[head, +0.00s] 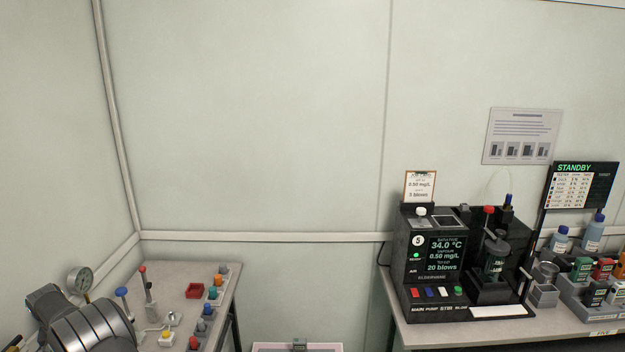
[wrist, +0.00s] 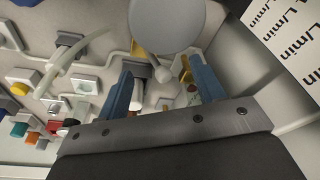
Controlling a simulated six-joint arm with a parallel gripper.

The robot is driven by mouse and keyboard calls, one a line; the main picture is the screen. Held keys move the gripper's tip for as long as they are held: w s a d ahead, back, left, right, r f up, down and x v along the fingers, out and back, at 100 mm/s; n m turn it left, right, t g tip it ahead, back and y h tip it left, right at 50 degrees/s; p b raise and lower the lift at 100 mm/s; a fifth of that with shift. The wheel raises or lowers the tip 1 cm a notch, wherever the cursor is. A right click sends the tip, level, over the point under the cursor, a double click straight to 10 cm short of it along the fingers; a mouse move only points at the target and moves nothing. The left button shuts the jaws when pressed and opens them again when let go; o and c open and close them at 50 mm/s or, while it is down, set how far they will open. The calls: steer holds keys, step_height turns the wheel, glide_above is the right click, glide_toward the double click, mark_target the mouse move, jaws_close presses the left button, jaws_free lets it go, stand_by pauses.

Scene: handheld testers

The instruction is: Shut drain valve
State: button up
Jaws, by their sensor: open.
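In the wrist view my gripper (wrist: 158,68) is open, with its two blue fingers apart above a pale panel. A small grey-and-white cylindrical fitting (wrist: 141,72) and a pale rounded knob (wrist: 164,102) show between the fingers. A yellow part (wrist: 137,48) lies just beyond them, and a brass-coloured part (wrist: 184,72) is beside the right finger. I cannot tell which fitting is the drain valve, or whether a finger touches any. In the head view the fingers are hidden.
A round grey disc (wrist: 167,24) and a pale curved tube (wrist: 75,58) are close to the fingers. In the head view, a gauge (head: 80,280), a blue-topped lever (head: 121,292) and a red-topped lever (head: 142,269) stand at the left bench. A black tester (head: 432,300) stands right.

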steer(key=shift+r, duration=2.85)
steer(key=shift+f, duration=0.1)
step_height(320, 180, down, 6)
steer(key=shift+d+r, duration=0.1)
steer(key=shift+d, duration=0.1)
steer(key=shift+r, duration=0.1)
